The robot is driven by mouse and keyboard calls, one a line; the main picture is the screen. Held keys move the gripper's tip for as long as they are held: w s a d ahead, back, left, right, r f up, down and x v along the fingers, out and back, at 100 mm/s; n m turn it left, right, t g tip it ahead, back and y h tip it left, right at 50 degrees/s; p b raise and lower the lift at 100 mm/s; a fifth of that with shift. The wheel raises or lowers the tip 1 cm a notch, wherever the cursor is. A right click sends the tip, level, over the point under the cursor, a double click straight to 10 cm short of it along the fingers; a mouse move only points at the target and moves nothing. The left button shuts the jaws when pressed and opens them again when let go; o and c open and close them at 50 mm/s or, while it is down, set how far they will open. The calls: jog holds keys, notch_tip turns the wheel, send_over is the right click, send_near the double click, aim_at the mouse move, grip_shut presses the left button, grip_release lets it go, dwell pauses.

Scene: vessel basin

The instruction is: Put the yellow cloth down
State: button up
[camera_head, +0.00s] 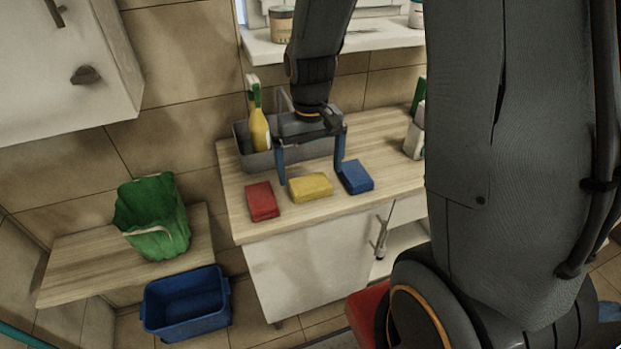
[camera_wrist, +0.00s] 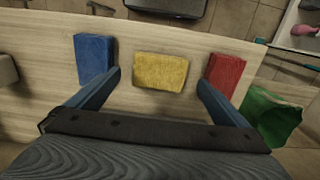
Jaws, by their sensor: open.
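The yellow cloth (camera_head: 311,187) lies flat on the wooden counter, between a red cloth (camera_head: 262,201) on its left and a blue cloth (camera_head: 355,177) on its right. My gripper (camera_head: 311,178) is open above the counter, its two blue fingers wide apart. In the wrist view the yellow cloth (camera_wrist: 160,73) lies ahead between the open fingertips (camera_wrist: 158,80), with clear gaps on both sides. There the blue cloth (camera_wrist: 95,58) is beside the left finger and the red cloth (camera_wrist: 224,73) beside the right one. Nothing is held.
A grey caddy (camera_head: 290,153) with a yellow bottle (camera_head: 259,130) stands behind the cloths. The counter's front strip is bare.

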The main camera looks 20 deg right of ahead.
aim_at(310, 184)
notch_tip(310, 184, up, 7)
jog(key=b, duration=0.1)
jog(key=s+f+t, duration=0.1)
jog(key=s+f, duration=0.2)
jog(key=s, duration=0.6)
jog(key=shift+f, duration=0.35)
dwell(1.3)
